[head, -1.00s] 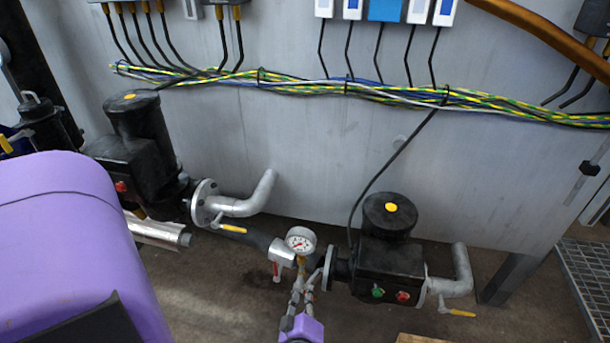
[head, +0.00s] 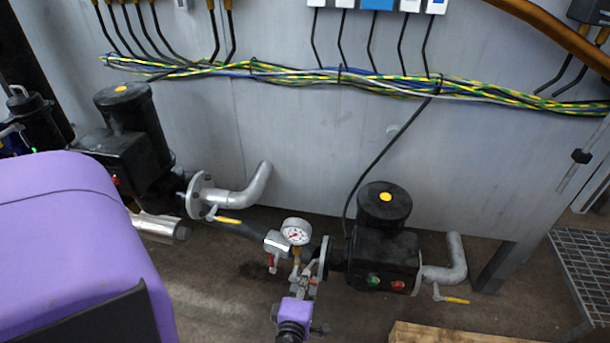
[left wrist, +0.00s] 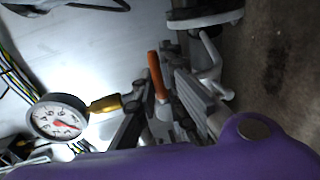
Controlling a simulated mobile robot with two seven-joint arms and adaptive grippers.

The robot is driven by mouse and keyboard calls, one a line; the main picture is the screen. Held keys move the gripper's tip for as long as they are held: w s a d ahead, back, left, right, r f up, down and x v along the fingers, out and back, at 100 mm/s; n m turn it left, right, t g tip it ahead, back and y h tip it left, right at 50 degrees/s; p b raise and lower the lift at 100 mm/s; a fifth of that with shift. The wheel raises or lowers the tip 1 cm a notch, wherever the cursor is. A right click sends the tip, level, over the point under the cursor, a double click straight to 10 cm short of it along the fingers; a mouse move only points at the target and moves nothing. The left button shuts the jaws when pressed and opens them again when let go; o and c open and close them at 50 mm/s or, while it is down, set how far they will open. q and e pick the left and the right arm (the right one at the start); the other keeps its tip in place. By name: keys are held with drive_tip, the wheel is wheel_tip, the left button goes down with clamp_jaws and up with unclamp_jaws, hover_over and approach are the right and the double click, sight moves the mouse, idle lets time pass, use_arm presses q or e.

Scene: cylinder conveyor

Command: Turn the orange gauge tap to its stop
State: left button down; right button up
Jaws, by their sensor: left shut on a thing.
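The orange gauge tap shows in the left wrist view as a slim orange handle (left wrist: 157,76) between my gripper's fingers. The round white-faced pressure gauge (left wrist: 57,119) sits left of it on a brass stem. In the head view the gauge (head: 296,232) stands just above my left gripper (head: 304,277), whose fingers hide most of the tap. My left gripper is shut on the orange handle in the wrist view (left wrist: 160,100). My right gripper is not in view.
A black pump (head: 382,243) with a yellow-handled pipe stands right of the gauge. Another black pump (head: 128,150) stands at the left. A red lever (head: 272,263) hangs close beside my left gripper. A wooden board (head: 450,333) lies at lower right. Cables (head: 340,75) run along the panel.

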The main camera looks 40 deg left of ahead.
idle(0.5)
use_arm(q)
drive_tip(key=c, duration=1.8)
unclamp_jaws()
drive_tip(key=v, duration=0.7)
drive_tip(key=shift+s, duration=0.25)
drive_tip(key=shift+d, duration=0.1)
